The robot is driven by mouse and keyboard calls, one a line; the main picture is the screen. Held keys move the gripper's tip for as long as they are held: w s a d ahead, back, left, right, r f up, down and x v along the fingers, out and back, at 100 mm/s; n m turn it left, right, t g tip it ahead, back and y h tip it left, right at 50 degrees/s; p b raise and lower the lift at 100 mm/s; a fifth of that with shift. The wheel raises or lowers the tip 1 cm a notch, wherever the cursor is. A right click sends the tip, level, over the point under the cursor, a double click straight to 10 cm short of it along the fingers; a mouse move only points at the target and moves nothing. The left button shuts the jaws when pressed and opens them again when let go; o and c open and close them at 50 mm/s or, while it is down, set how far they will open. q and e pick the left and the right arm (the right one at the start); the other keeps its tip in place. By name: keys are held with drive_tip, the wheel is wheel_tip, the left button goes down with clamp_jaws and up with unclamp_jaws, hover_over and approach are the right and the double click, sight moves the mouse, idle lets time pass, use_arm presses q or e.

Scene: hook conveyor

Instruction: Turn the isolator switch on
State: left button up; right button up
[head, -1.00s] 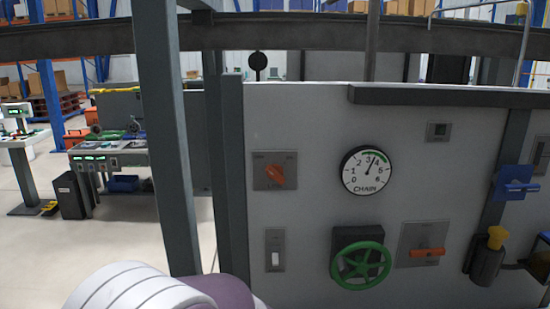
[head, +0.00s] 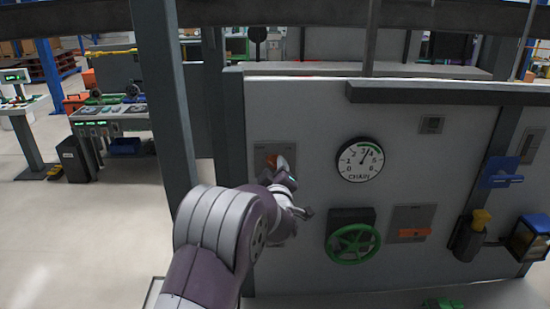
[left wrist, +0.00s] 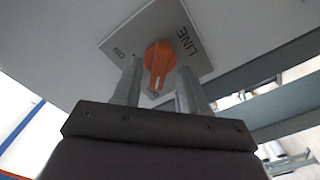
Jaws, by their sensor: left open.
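An orange rotary switch knob (head: 272,160) sits on a grey plate (head: 262,151) at the upper left of the panel, partly hidden behind my left gripper (head: 284,176). In the left wrist view the knob (left wrist: 158,62) shows close up, on a plate (left wrist: 180,38) marked LINE and ON. Its white-marked end points down in the picture, toward the gripper body, not at the ON mark to its left. My left gripper (left wrist: 158,72) is open, with one finger on each side of the knob. I cannot tell whether they touch it. My right gripper is not in view.
The panel also bears a dial gauge (head: 360,159), a green handwheel (head: 353,243) below it, and an orange lever switch (head: 413,232) on a plate to the right. A dark post (head: 168,120) stands left of the panel. A dark ledge (head: 440,94) juts along its top.

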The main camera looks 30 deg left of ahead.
use_arm(q)
drive_tip(key=shift+w+a, duration=0.2)
drive_tip(key=shift+w, duration=0.15)
drive_tip(key=shift+w, duration=0.1)
clamp_jaws()
